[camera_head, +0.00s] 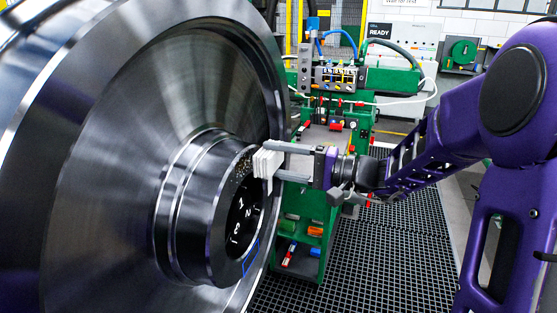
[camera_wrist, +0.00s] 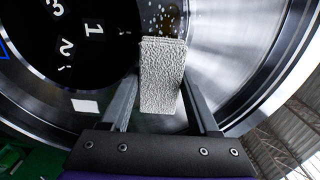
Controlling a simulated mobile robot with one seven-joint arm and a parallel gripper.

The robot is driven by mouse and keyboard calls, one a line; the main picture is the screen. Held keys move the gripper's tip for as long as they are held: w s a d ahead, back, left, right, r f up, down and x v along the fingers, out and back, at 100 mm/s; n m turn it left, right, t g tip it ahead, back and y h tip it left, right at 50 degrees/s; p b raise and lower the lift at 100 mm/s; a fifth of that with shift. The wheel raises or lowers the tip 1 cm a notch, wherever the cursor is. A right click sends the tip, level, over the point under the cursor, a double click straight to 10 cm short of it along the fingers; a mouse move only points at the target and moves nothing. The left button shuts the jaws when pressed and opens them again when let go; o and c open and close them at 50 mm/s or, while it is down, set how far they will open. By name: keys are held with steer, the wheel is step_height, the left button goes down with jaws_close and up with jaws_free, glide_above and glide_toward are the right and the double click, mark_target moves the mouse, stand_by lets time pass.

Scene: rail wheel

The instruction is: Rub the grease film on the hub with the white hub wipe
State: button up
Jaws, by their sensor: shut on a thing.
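The white hub wipe (camera_head: 266,166) is a pale, rough-textured block held between the fingers of my gripper (camera_head: 279,162). In the wrist view the wipe (camera_wrist: 162,75) stands between both fingers of my gripper (camera_wrist: 161,92). The hub (camera_head: 185,215) is a shiny steel ring projecting from the big wheel. The grease film (camera_head: 243,161) shows as brownish specks on the upper hub face, beside the wipe. In the wrist view the grease film (camera_wrist: 158,17) appears as droplets just beyond the wipe's far end, partly hidden by it. I cannot tell whether the wipe touches the face.
The wheel (camera_head: 110,150) fills the left side. A black disc with white numbers (camera_head: 240,222) sits in the hub's middle, with a blue mark (camera_head: 251,259) below. A green machine bench (camera_head: 325,215) stands behind my gripper. The dark grated floor (camera_head: 395,250) at right is clear.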

mark_target(270, 170)
steer(key=shift+b+x, duration=0.35)
steer(key=shift+x, duration=0.6)
stand_by(0.3)
steer(key=shift+s+a+b, duration=0.3)
steer(key=shift+s+b, duration=0.15)
steer(key=shift+s, duration=0.55)
steer(key=shift+s+a+b, duration=0.3)
steer(key=shift+s+b, duration=0.15)
steer(key=shift+s, duration=0.55)
steer(key=shift+s+a+f+b, duration=0.1)
steer(key=shift+s+a+b, duration=0.2)
steer(key=shift+s, duration=0.35)
steer(key=shift+s+a+r+b, duration=0.1)
steer(key=shift+s+a+b, duration=0.2)
steer(key=shift+s, duration=0.3)
steer(key=shift+s+a+f+b, duration=0.1)
steer(key=shift+s+a+b, duration=0.2)
steer(key=shift+s, duration=0.35)
steer(key=shift+d, duration=0.1)
steer(key=shift+w+d+b, duration=0.3)
steer(key=shift+w+d, duration=0.15)
steer(key=shift+w, duration=0.85)
steer(key=shift+w+d+b, duration=0.25)
steer(key=shift+w+d, duration=0.25)
steer(key=shift+w, duration=0.8)
steer(key=shift+w+d+b, duration=0.3)
steer(key=shift+w+d, duration=0.15)
steer(key=shift+w, duration=0.85)
steer(key=shift+d, duration=0.1)
